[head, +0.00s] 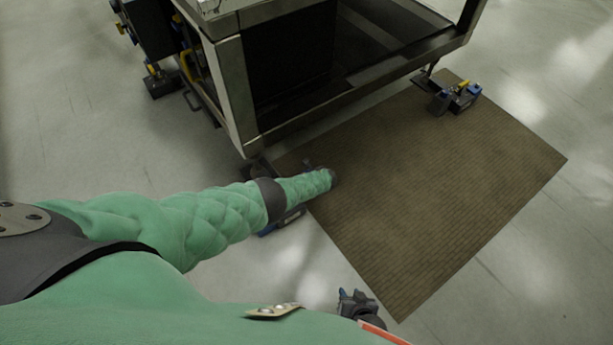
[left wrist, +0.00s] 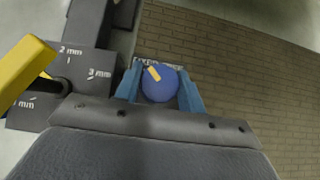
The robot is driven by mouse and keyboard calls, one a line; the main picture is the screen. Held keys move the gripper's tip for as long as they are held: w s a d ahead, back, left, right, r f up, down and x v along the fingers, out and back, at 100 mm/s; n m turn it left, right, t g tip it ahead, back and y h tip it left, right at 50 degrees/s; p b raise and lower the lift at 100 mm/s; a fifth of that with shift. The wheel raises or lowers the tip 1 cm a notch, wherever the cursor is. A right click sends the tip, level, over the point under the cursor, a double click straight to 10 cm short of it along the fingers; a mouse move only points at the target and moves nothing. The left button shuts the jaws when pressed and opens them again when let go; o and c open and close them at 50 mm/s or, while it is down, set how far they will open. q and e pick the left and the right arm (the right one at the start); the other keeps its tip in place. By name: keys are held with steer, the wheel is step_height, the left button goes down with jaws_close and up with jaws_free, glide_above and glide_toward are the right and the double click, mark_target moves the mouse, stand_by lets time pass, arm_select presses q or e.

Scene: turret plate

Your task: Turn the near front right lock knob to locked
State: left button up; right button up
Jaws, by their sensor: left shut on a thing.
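A round blue lock knob (left wrist: 159,86) with a short yellow mark shows in the left wrist view. The mark points up and slightly left, towards a partly covered label (left wrist: 148,62). My left gripper (left wrist: 160,75) has its two blue fingers on either side of the knob and is shut on it. In the head view my green left arm hides this knob and the left fingers; a blue piece of the foot assembly (head: 280,222) shows below the arm. My right gripper (head: 358,303) hangs low in the head view, away from the machine; its finger gap is unclear.
A yellow lever (left wrist: 22,70) and a dark plate with mm marks (left wrist: 80,85) lie left of the knob. The metal-framed machine (head: 240,95) stands above. Another blue and yellow foot assembly (head: 455,97) stands at the right. The brown mat (head: 450,180) is mostly clear.

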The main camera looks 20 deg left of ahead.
arm_select(q)
steer(key=shift+w+a+r, duration=0.1)
arm_select(e)
steer(key=shift+f, duration=0.15)
stand_by(0.3)
arm_select(q)
steer(key=o, duration=1)
steer(key=shift+s+d+r+p, duration=0.2)
steer(key=shift+d+r+p, duration=0.1)
steer(key=shift+r+p, duration=0.1)
steer(key=shift+p+v, duration=0.9)
steer(key=shift+v, duration=0.1)
steer(key=p+v, duration=0.3)
steer(key=v, duration=0.1)
steer(key=shift+s+d+r, duration=0.15)
steer(key=shift+s+d, duration=0.05)
steer(key=shift+d, duration=0.05)
arm_select(e)
step_height(320, 180, up, 15)
steer(key=w+g, duration=0.1)
steer(key=shift+w, duration=0.15)
steer(key=shift+a, duration=0.1)
arm_select(q)
steer(key=shift+n, duration=0.3)
